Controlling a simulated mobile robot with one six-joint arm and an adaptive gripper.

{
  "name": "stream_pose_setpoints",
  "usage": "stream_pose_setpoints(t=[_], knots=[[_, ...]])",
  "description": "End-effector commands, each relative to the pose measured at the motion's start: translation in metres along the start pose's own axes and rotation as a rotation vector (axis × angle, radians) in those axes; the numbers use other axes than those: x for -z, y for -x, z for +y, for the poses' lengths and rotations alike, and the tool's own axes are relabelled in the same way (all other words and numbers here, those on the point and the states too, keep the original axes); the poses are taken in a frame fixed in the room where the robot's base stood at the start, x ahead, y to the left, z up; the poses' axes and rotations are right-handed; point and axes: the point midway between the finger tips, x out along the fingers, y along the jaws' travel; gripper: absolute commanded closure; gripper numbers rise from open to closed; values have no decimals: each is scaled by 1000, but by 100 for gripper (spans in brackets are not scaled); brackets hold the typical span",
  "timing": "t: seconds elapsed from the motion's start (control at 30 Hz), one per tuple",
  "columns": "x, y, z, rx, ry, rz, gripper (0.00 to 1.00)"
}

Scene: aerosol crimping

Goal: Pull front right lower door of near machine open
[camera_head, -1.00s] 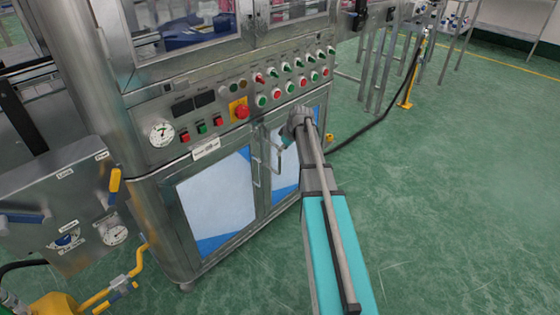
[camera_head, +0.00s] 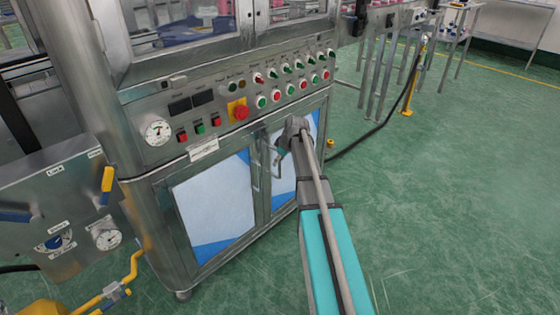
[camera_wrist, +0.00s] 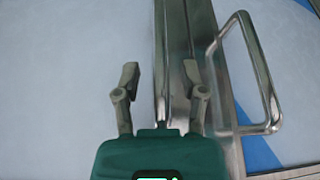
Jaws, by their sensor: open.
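The near machine's front right lower door (camera_head: 309,130) has a white and blue panel, looks shut, and is partly hidden behind my gripper and arm. Its metal handle (camera_head: 279,152) stands near the seam with the left lower door (camera_head: 215,200). My gripper (camera_head: 284,142) is at this handle in the head view. In the wrist view my gripper (camera_wrist: 162,78) is open, with upright metal strips and the door seam between and behind its fingers. A bent metal handle (camera_wrist: 268,85) stands right of the fingers there, outside them. I cannot tell whether a finger touches metal.
The left door's handle (camera_head: 256,170) is close beside my gripper. Above the doors is a control panel with a red emergency button (camera_head: 240,112) and several knobs. Green floor (camera_head: 450,200) is free to the right.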

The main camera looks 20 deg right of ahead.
Motion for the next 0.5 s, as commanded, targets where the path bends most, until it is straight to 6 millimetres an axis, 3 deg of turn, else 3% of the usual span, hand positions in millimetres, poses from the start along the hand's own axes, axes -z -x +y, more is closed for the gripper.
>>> stream_pose_setpoints(t=[0.03, 0.33, 0.5], knots=[[0, 0, 0, 0, 0, 0, 46], [0, 0, 0, 0, 0, 0, 100], [0, 0, 0, -1, 0, 0, 100]])
